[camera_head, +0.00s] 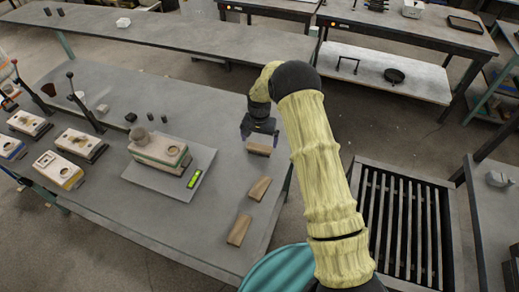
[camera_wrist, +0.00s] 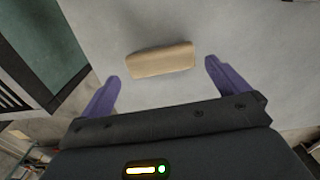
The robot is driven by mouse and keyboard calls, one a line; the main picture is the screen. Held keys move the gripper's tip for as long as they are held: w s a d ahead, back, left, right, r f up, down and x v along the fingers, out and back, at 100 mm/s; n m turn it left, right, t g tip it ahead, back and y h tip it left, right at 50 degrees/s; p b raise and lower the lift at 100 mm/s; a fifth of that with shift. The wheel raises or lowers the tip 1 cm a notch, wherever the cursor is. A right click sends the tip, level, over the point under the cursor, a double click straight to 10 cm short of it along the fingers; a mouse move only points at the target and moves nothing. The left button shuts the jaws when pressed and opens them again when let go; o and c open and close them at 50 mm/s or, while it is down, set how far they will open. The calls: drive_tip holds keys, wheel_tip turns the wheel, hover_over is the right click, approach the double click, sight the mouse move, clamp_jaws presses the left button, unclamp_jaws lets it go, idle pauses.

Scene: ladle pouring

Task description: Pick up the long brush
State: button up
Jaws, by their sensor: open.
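Three similar tan wooden pieces lie along the right side of the grey table: a far one (camera_head: 258,149), a middle one (camera_head: 259,188) and a near one (camera_head: 239,230). No bristles show, so I cannot tell which is the long brush. My gripper (camera_head: 260,136) is above the table near the far piece, pointing down. In the wrist view a tan wooden piece (camera_wrist: 160,60) lies slightly tilted on the grey surface, ahead of and between my two spread purple fingers (camera_wrist: 163,72). The fingers are open, empty and apart from it.
A boxed mould (camera_head: 158,152) stands on a grey plate (camera_head: 150,184) with a green level (camera_head: 194,178) left of the wooden pieces. Several moulds and dark levers stand further left. A slatted grate (camera_head: 405,215) lies to the right of the table (camera_head: 215,215).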

sight(260, 147)
drive_tip(key=shift+w+f+p, duration=0.1)
drive_tip(key=shift+f+p, duration=1.25)
drive_tip(key=shift+f, duration=1.25)
drive_tip(key=c, duration=0.7)
